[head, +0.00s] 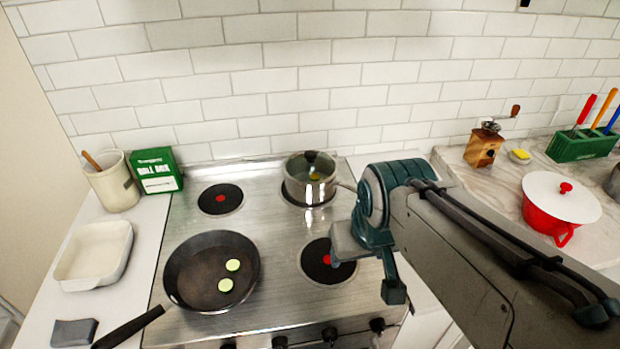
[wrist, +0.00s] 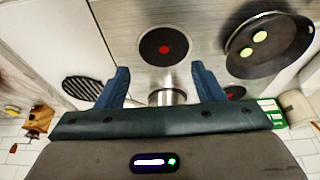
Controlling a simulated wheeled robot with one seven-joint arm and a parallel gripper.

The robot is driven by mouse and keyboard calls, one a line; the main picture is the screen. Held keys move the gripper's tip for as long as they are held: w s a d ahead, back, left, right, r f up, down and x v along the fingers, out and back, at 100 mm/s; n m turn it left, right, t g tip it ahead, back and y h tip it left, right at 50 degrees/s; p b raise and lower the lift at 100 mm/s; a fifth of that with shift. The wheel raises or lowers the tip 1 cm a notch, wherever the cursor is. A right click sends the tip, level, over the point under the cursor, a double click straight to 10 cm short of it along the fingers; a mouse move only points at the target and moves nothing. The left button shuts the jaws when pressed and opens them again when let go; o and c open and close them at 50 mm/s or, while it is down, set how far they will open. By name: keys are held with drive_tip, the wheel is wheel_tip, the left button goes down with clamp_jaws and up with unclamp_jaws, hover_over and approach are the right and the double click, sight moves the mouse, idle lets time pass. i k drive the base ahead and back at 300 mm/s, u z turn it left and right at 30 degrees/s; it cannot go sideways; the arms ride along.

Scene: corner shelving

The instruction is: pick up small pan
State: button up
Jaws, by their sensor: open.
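A small silver pan (head: 310,190) with a glass lid and black knob stands on the back right burner. Its handle points right, toward my arm, which hides the handle's end. A large black frying pan (head: 190,265) with two green slices sits at the front left of the stove. My gripper (head: 368,272) is open and empty, above the right side of the stove, in front of and right of the small pan. In the wrist view, part of the small pan (wrist: 167,97) shows between the open fingers (wrist: 160,78), farther off; my gripper's body hides the rest.
The front right burner (head: 328,261) is bare, as is the back left one (head: 220,199). A green box (head: 157,172), a utensil crock (head: 113,182) and a white dish (head: 95,255) stand left. A red pot (head: 560,208) and a grinder (head: 484,147) stand right.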

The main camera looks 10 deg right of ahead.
sight(304, 194)
drive_tip(key=k, duration=1)
drive_tip(key=z, duration=1.15)
drive_tip(key=i, duration=0.6)
drive_tip(key=u, duration=1.1)
drive_tip(key=i, duration=0.5)
drive_tip(key=u, duration=0.05)
